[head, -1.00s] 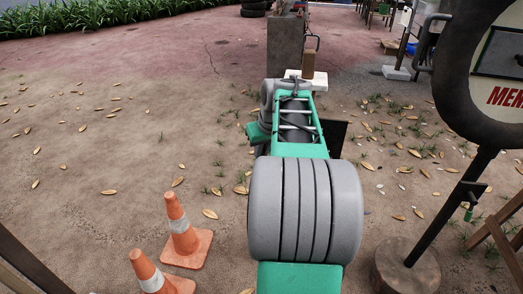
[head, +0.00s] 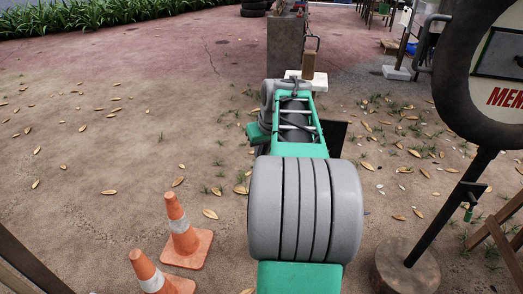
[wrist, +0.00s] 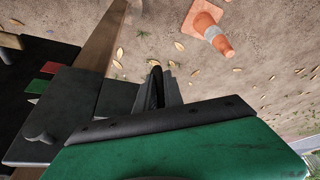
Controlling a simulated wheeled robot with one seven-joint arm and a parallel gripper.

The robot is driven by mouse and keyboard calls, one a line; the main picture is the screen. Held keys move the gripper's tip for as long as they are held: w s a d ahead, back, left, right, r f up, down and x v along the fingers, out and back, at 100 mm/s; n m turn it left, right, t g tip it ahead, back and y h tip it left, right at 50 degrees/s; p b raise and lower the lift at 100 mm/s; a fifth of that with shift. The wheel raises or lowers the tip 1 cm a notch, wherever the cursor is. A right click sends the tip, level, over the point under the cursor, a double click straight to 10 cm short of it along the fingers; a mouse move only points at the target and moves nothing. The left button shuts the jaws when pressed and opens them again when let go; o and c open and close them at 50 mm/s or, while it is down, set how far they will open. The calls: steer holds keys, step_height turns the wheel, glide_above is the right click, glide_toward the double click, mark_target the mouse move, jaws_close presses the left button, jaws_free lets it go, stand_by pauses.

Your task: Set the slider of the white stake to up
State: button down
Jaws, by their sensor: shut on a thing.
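In the wrist view my gripper (wrist: 163,88) shows as dark fingers close together beyond a green and black housing. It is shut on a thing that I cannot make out. In the head view my own arm hides the gripper. I cannot identify the white stake or its slider for certain in either view. In the head view, a white base (head: 306,82) with a brown upright (head: 307,66) and a dark loop handle stands just beyond my arm. I cannot tell if this is the stake.
Two orange cones (head: 183,233) stand left of my arm; one (wrist: 208,25) shows in the wrist view. A round sign (head: 495,75) on a dark post stands at right. The leaf-strewn ground at left is open.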

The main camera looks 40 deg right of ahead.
step_height(320, 180, up, 6)
steer(key=p, duration=0.4)
steer(key=shift+f, duration=0.2)
steer(key=c, duration=1.5)
jaws_free()
steer(key=shift+f, duration=0.1)
steer(key=p+v, duration=0.2)
steer(key=v, duration=0.6)
steer(key=shift+a, duration=0.1)
